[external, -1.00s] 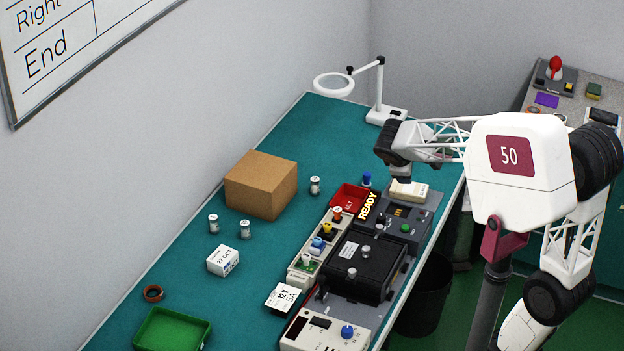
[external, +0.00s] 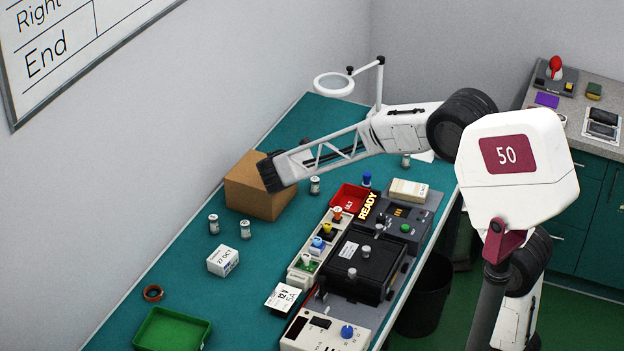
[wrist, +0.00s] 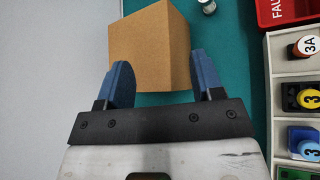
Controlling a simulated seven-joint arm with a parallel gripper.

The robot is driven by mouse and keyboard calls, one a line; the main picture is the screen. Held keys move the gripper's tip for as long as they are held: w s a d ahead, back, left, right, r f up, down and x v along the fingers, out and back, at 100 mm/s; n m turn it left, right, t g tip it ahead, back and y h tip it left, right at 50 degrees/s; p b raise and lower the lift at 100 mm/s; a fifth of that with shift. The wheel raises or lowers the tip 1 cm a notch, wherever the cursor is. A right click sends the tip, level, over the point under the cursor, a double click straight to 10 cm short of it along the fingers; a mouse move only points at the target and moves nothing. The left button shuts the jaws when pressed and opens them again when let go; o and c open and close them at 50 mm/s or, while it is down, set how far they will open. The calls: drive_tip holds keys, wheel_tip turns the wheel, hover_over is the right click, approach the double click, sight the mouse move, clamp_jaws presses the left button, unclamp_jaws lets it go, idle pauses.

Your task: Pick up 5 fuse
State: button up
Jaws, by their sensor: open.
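My gripper (external: 270,172) is above or beside the brown box, empty; in the wrist view its two blue fingers (wrist: 165,78) are spread apart over the box. Small silver-white cylinders, possibly fuses, stand on the teal table: one right of the box (external: 315,185), two in front of it (external: 214,224) (external: 245,229), and one farther back (external: 406,160). I cannot tell which piece is marked 5.
The brown box (external: 262,185) is close to my gripper. A red bin (external: 350,196), a black-lidded device (external: 357,268), a white carton (external: 223,260), a "12V 5A" card (external: 283,297) and a green tray (external: 172,328) surround the rack. A magnifier lamp (external: 334,86) stands at the back.

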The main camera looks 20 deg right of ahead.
sight(214, 221)
drive_tip(key=w+a+f+n+t+y, duration=0.1)
drive_tip(key=a+f+n, duration=0.2)
drive_tip(key=a, duration=0.4)
drive_tip(key=w+a+f+n+t+y, duration=0.1)
drive_tip(key=a+f+n, duration=0.2)
drive_tip(key=a, duration=0.5)
drive_tip(key=w+a+f+n+t+y, duration=0.1)
drive_tip(key=a+f+n, duration=0.1)
drive_tip(key=a+f, duration=0.2)
drive_tip(key=shift+w+a+n+y, duration=0.15)
drive_tip(key=shift+a+n+y, duration=0.2)
drive_tip(key=shift+a, duration=1.3)
drive_tip(key=shift+f, duration=1.7)
drive_tip(key=shift+f, duration=0.1)
drive_tip(key=shift+f, duration=0.55)
wheel_tip(214, 221, down, 2)
drive_tip(key=shift+f, duration=0.1)
drive_tip(key=shift+x, duration=0.85)
drive_tip(key=shift+w+f, duration=0.2)
drive_tip(key=shift+w, duration=0.35)
